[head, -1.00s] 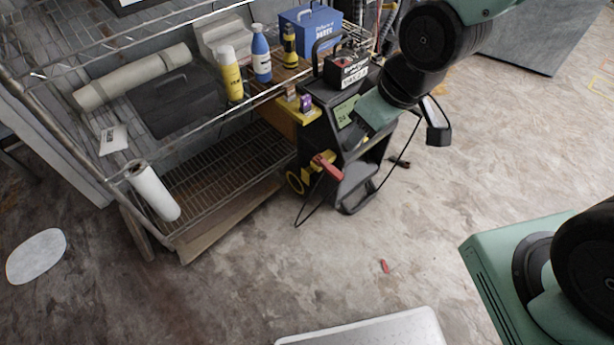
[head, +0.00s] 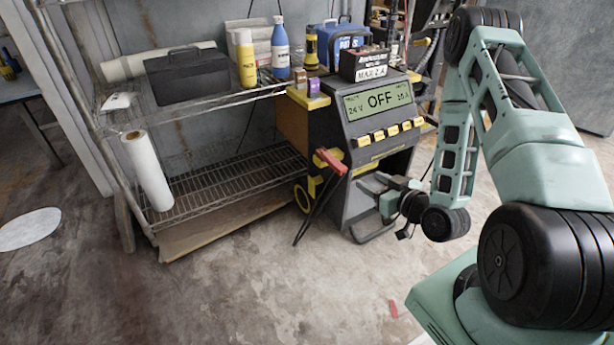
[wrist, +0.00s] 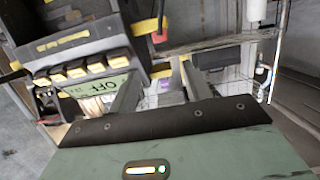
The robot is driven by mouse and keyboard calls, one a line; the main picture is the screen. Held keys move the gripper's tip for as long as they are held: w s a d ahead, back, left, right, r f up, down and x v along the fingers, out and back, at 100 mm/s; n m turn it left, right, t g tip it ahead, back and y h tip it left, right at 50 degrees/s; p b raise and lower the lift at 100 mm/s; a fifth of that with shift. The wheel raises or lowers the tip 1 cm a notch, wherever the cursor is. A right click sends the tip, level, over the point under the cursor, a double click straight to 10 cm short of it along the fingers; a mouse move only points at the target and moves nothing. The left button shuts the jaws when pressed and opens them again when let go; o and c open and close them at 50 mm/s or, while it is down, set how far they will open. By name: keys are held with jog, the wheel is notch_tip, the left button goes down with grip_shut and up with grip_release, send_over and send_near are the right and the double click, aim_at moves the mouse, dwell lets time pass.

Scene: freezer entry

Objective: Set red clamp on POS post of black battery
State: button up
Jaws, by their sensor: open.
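The red clamp (head: 331,160) hangs at the left side of the charger (head: 378,120), beside a yellow holder, with a dark cable below it. A small red part in the wrist view (wrist: 158,38) appears to be the same clamp. The black battery (head: 364,66) stands on top of the charger; its posts are too small to tell apart. My gripper (head: 378,190) is low in front of the charger, below and right of the clamp and apart from it. Its two fingers are spread and empty in the wrist view (wrist: 160,88).
The charger's display reads OFF above a row of yellow buttons. A wire shelf (head: 225,188) stands left, holding bottles, a black case (head: 188,76) and a paper roll (head: 147,170). A small red object (head: 393,308) lies on the floor. The floor in front is open.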

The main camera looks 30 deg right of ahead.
jog(key=b, duration=0.6)
send_near(332, 161)
jog(key=w, duration=0.1)
jog(key=w+f, duration=0.1)
jog(key=w+d, duration=0.1)
jog(key=w, duration=0.1)
jog(key=shift+w+f, duration=0.1)
jog(key=shift+f, duration=0.15)
jog(key=b+x, duration=0.2)
jog(key=x, duration=0.1)
jog(key=b+x, duration=0.1)
jog(key=shift+w+a+f, duration=0.2)
jog(key=shift+w+a, duration=0.05)
jog(key=shift+a, duration=0.05)
jog(key=shift+w, duration=0.5)
jog(key=shift+r, duration=0.1)
grip_shut()
